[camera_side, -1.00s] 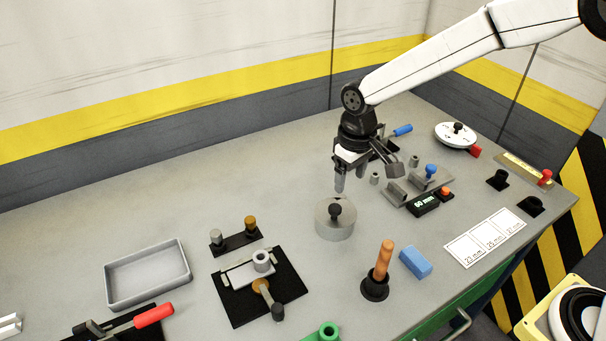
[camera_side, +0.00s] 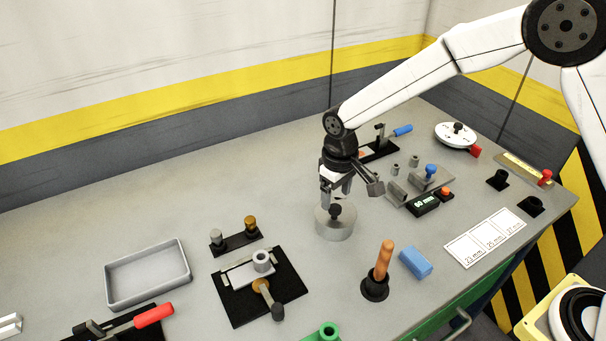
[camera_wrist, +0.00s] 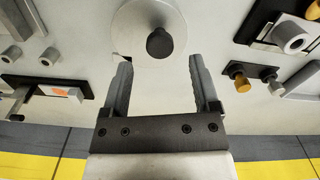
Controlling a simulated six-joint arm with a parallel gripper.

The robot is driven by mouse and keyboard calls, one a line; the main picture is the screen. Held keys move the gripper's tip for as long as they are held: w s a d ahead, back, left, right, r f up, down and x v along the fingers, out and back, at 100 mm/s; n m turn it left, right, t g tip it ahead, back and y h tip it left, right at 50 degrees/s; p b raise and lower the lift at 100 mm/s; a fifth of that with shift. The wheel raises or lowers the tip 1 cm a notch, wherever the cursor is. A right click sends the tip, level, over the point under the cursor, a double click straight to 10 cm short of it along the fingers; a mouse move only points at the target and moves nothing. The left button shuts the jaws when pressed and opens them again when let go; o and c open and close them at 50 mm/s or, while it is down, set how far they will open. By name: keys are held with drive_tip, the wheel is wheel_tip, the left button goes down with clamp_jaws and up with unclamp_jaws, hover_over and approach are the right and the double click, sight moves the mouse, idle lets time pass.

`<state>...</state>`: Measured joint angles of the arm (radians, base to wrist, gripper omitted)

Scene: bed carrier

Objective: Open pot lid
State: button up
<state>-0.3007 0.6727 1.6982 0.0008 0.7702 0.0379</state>
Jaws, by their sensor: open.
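The pot (camera_side: 334,229) is a short grey metal cylinder standing on the bench in the side view. Its flat lid (camera_wrist: 130,35) carries a black round knob (camera_side: 335,211), which shows in the wrist view (camera_wrist: 159,43) as well. My gripper (camera_side: 337,200) is open and empty, pointing down just behind and above the pot. In the wrist view the two fingers (camera_wrist: 163,75) are spread wide, with the knob ahead of the tips and roughly midway between them. The fingers appear apart from the knob. The pot's inside is hidden by the lid.
Left of the pot are a black fixture (camera_side: 290,287), two knobbed pegs (camera_side: 236,242) and a grey tray (camera_side: 180,287). In front stand an orange-handled tool (camera_side: 383,262) and a blue block (camera_side: 415,263). A gauge with a display (camera_side: 422,204) is at right. Bare bench lies behind left.

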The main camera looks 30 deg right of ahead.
sight(335, 207)
drive_tip(key=shift+f, duration=1.6)
clamp_jaws()
